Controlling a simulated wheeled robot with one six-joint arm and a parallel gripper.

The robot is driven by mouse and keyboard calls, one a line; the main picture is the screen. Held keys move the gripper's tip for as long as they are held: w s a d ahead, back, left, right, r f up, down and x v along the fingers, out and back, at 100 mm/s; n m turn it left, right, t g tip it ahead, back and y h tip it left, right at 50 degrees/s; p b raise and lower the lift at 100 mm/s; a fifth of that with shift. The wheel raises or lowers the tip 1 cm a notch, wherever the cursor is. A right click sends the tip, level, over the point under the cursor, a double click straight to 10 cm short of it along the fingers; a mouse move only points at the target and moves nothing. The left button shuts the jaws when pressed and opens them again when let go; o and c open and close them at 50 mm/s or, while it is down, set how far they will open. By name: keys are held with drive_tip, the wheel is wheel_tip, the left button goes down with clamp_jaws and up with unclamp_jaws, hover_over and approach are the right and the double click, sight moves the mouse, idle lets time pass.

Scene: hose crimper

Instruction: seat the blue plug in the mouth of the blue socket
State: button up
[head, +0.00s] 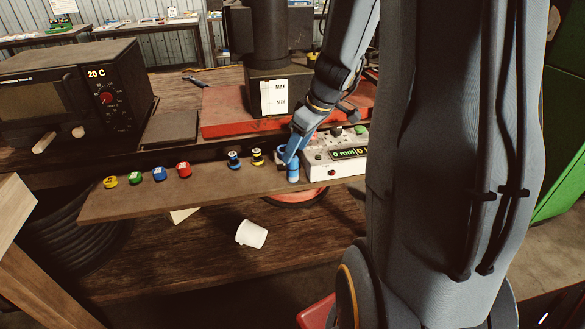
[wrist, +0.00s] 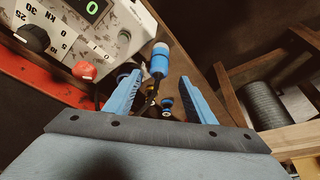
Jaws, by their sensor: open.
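On the shelf board stands a small blue-and-black piece (head: 234,159), with a similar yellow-and-black piece (head: 257,156) to its right. A blue cylinder (head: 293,172) is by the panel box's left corner; in the wrist view the blue cylinder (wrist: 159,62) has a pale end. A short blue piece with a white top (head: 159,174) stands farther left. I cannot tell surely which is the plug and which the socket. My gripper (wrist: 160,100) is open. In the wrist view a small blue-and-black piece (wrist: 167,106) shows between its fingers, apart from both.
Yellow (head: 110,182), green (head: 134,175) and red (head: 184,170) pieces stand in the left row. The panel box (head: 330,165) with knobs is close on the right. A white cup (head: 251,234) lies on the lower level. A black oven-like box (head: 65,95) stands back left.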

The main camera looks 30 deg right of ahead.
sight(292, 166)
drive_tip(key=shift+d+p+x, duration=0.2)
drive_tip(key=shift+p+x, duration=0.5)
drive_tip(key=shift+x, duration=2)
drive_tip(key=shift+s+f, duration=0.1)
drive_tip(key=shift+s, duration=0.05)
drive_tip(key=c, duration=1.2)
